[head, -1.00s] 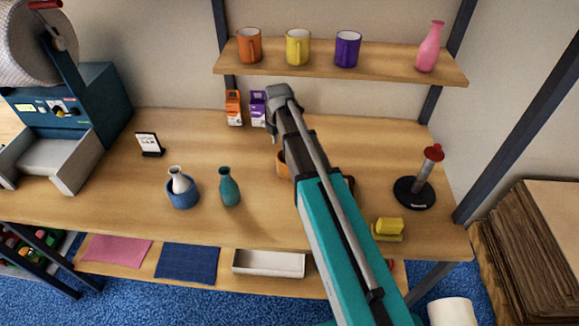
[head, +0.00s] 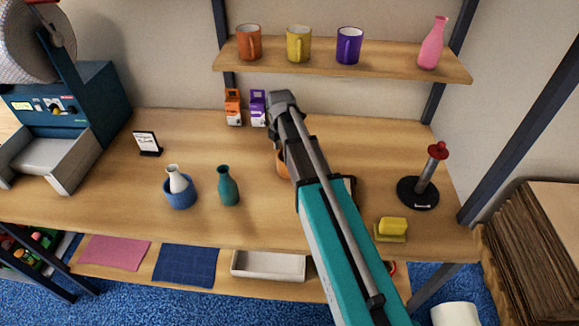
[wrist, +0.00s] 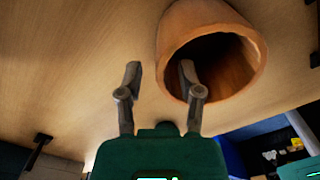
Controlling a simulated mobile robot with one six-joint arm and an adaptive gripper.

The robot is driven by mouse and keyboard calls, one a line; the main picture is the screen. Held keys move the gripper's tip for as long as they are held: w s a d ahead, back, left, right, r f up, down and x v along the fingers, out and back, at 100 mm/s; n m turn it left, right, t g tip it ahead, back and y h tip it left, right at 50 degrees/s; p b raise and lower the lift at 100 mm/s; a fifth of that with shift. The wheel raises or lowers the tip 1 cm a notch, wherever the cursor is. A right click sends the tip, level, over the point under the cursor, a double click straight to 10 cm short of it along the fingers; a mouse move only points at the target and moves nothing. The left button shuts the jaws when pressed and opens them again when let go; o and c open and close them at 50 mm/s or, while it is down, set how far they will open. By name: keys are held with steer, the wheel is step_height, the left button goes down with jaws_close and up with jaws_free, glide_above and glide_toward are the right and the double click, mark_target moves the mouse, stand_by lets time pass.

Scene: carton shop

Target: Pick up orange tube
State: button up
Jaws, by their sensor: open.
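The orange tube (wrist: 175,45) shows in the wrist view as a hollow clay-orange round piece, its dark open end facing the camera. In the head view only its left edge (head: 282,165) shows on the table; my arm hides the rest. My gripper (wrist: 160,74) is open with nothing held between its fingers. Its right finger overlaps the tube's open mouth in the picture; I cannot tell if the tip is inside or in front. The left finger is apart from the tube, to its left. In the head view the fingers are hidden by my arm.
Left of the tube stand a teal bottle (head: 228,187) and a blue pot (head: 181,195) with a white bottle. Small orange (head: 233,108) and purple (head: 258,108) cartons stand behind. A red-topped stand (head: 418,192) and yellow block (head: 392,227) are right. A shelf (head: 390,62) overhangs the back.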

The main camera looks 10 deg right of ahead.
steer(key=shift+f+b, duration=0.85)
steer(key=shift+f, duration=0.35)
steer(key=shift+c, duration=0.2)
jaws_close()
